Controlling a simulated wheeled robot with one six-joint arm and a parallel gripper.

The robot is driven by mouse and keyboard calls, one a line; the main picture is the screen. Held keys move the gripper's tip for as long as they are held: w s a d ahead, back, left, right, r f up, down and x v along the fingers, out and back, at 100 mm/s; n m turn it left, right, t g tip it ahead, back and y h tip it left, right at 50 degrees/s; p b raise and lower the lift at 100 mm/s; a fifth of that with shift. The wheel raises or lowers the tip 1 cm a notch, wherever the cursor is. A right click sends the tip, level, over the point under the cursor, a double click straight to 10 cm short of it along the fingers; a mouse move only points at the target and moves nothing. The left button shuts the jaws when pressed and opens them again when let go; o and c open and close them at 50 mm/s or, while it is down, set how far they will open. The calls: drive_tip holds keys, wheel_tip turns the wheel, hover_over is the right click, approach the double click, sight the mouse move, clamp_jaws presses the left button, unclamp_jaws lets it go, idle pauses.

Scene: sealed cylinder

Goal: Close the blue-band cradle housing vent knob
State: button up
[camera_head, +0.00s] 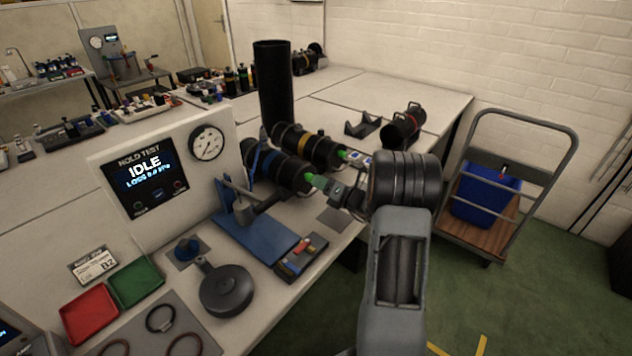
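The blue-band housing (285,171) is a black cylinder lying on the bench, left of a yellow-band housing (318,150). Its green end piece, which looks like the vent knob (316,181), points right toward my arm. My gripper (328,186) is at this green end, very close to or touching it. The fingers are small and partly hidden by my wrist, so I cannot tell whether they are shut on the knob. The knob's turned position is too small to read. The yellow-band housing has a similar green end (343,155).
A hold test panel (152,178) reading IDLE, with a gauge, stands left. A blue press plate (258,238) and a small button box (301,256) lie in front. A red-band cylinder (403,128) lies behind my wrist. A trolley (478,222) with a blue bin stands right.

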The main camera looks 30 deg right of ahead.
drive_tip(key=v, duration=1.1)
drive_tip(key=shift+w, duration=0.1)
